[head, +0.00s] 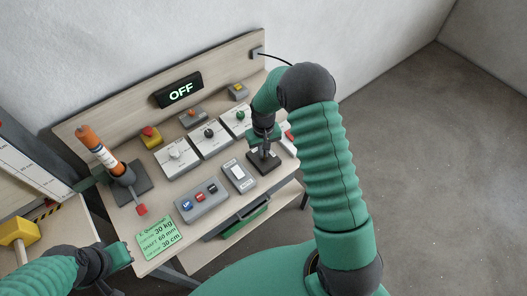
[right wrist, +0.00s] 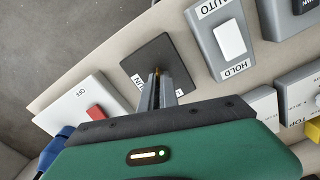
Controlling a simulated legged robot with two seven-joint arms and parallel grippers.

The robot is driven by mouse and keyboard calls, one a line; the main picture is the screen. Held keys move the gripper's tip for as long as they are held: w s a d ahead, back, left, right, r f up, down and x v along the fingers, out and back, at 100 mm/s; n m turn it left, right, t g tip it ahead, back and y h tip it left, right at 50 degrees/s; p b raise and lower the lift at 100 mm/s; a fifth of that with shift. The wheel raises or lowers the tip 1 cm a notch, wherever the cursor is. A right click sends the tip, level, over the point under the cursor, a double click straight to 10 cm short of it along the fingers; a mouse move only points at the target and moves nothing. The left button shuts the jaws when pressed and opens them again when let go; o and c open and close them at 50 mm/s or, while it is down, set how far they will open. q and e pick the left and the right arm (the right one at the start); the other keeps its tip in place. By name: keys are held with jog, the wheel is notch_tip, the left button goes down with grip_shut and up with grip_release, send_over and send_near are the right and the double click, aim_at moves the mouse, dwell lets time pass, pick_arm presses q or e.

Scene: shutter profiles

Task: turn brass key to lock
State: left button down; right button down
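The brass key (right wrist: 157,72) shows only as a small brass sliver in the right wrist view, between the fingertips. It stands at a black square plate (right wrist: 158,47) with white lettering partly covered by my fingers; the plate also shows in the head view (head: 274,165). My right gripper (right wrist: 158,86) points down at the plate, its two fingers close together on the key. In the head view my right gripper (head: 264,151) hides the key. My left gripper (head: 121,257) is low at the left by the bench edge, away from the key; its fingers are too small to read.
An AUTO/HOLD rocker box (head: 238,175), a box with several push buttons (head: 202,201) and knob panels (head: 211,138) surround the plate. A red switch (right wrist: 96,113) on a white panel is close by. A display (head: 179,91) reads OFF.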

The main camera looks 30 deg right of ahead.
jog(key=shift+n, duration=2)
jog(key=c, duration=1.6)
grip_release()
jog(key=shift+r, duration=0.1)
jog(key=shift+r, duration=0.35)
notch_tip(320, 180, up, 16)
jog(key=shift+b, duration=1.15)
